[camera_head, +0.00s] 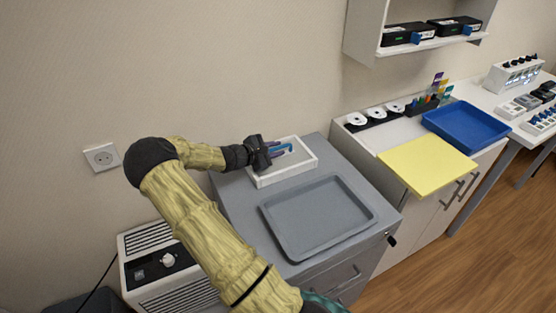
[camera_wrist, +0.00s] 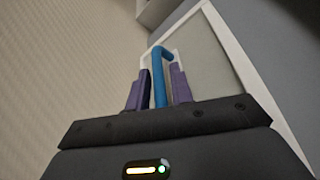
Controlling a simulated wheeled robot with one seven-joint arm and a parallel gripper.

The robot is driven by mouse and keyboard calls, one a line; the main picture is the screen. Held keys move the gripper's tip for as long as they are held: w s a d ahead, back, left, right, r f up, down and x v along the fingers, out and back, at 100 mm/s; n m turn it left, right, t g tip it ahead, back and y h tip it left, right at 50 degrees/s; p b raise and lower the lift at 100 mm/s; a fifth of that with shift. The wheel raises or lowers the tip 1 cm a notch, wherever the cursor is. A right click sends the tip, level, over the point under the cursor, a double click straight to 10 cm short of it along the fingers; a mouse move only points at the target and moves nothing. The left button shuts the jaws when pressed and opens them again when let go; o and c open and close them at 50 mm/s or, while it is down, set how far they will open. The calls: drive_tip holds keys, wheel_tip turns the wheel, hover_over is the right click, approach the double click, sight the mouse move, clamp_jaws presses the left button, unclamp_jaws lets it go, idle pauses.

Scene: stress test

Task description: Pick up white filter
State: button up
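No piece is clearly recognisable as the white filter. White round pieces (camera_head: 376,113) sit in black holders on the right-hand cabinet, but I cannot tell if they are filters. My gripper (camera_head: 283,151) is over the shallow white tray (camera_head: 309,165) at the back of the grey cabinet. In the wrist view, the purple fingers of my gripper (camera_wrist: 160,88) stand apart, with a blue bent rod-like piece (camera_wrist: 160,78) between them. I cannot tell whether they touch it. The white tray's rim (camera_wrist: 228,42) runs along the right in that view.
An empty grey tray (camera_head: 317,218) lies in front of the white tray. The wall is close behind. To the right are a yellow board (camera_head: 427,167), a blue tray (camera_head: 466,125) and a wall shelf (camera_head: 430,43) with black devices. A white heater-like unit (camera_head: 166,262) stands at lower left.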

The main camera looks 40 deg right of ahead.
clamp_jaws()
wheel_tip(320, 180, up, 28)
drive_tip(key=p, duration=0.2)
drive_tip(key=shift+p, duration=0.35)
idle(0.4)
